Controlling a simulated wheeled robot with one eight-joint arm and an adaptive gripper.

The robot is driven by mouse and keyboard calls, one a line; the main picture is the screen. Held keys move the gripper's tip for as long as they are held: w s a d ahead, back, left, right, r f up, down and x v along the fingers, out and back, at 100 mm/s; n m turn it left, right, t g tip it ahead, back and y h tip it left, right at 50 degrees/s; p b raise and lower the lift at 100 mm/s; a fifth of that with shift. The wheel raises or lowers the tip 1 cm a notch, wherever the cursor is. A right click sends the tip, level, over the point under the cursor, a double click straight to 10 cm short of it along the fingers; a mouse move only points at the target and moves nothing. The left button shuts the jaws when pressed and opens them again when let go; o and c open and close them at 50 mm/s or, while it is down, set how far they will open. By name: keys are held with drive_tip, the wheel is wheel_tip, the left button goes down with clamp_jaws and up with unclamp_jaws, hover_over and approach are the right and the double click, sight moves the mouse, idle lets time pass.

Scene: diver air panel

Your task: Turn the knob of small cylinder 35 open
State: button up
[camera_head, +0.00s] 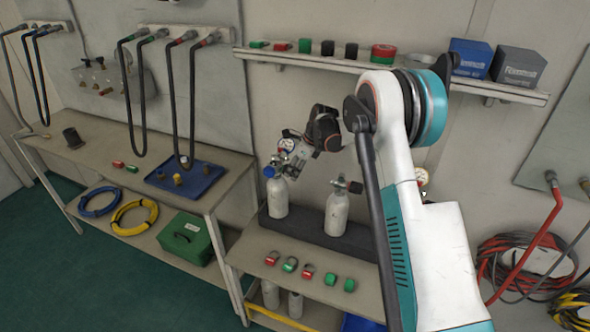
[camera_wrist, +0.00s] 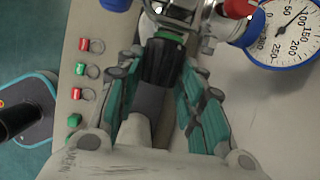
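Two small pale cylinders stand on the bench in the head view, a left one (camera_head: 278,197) and a right one (camera_head: 337,212). No number is readable on either. My gripper (camera_head: 300,153) is at the valve of the left cylinder, partly hiding it. In the wrist view a black knob (camera_wrist: 162,62) with a green ring lies between the fingertips of my gripper (camera_wrist: 160,75). The teal-padded fingers stand apart on either side of the knob, with narrow gaps seeming to show. Contact is not clear.
A blue-rimmed gauge (camera_wrist: 290,35) is close to the right finger in the wrist view. Red and green ring tags (camera_head: 290,264) lie along the bench front. A shelf (camera_head: 300,58) with small items runs above. A blue tray (camera_head: 186,178) is on the left table.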

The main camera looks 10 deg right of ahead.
drive_tip(key=shift+c, duration=1.4)
drive_tip(key=shift+s, duration=0.1)
drive_tip(key=shift+s+a+f+n+t+h+b, duration=0.1)
drive_tip(key=shift+n+t+h+b, duration=0.1)
drive_tip(key=shift+t+h+b, duration=0.35)
drive_tip(key=shift+s+a+f+n+t+h+b, duration=0.1)
drive_tip(key=shift+n+t+h+b, duration=0.1)
drive_tip(key=shift+t+h+b, duration=0.35)
drive_tip(key=t+h+b, duration=0.1)
drive_tip(key=t, duration=0.1)
drive_tip(key=n+t+h+b, duration=0.1)
drive_tip(key=t+b, duration=0.1)
drive_tip(key=shift+s+a+f, duration=0.15)
drive_tip(key=shift+s+f, duration=0.05)
drive_tip(key=t+b, duration=0.1)
drive_tip(key=b, duration=0.1)
drive_tip(key=t+h+b, duration=0.1)
drive_tip(key=b, duration=0.1)
drive_tip(key=n+t+h+b, duration=0.1)
drive_tip(key=t+b, duration=0.1)
drive_tip(key=shift+s+a+f, duration=0.1)
drive_tip(key=shift+s+f, duration=0.05)
drive_tip(key=shift+f, duration=0.15)
drive_tip(key=shift+n+t+h+b, duration=0.7)
drive_tip(key=shift+t+b, duration=1.1)
drive_tip(key=shift+b, duration=0.25)
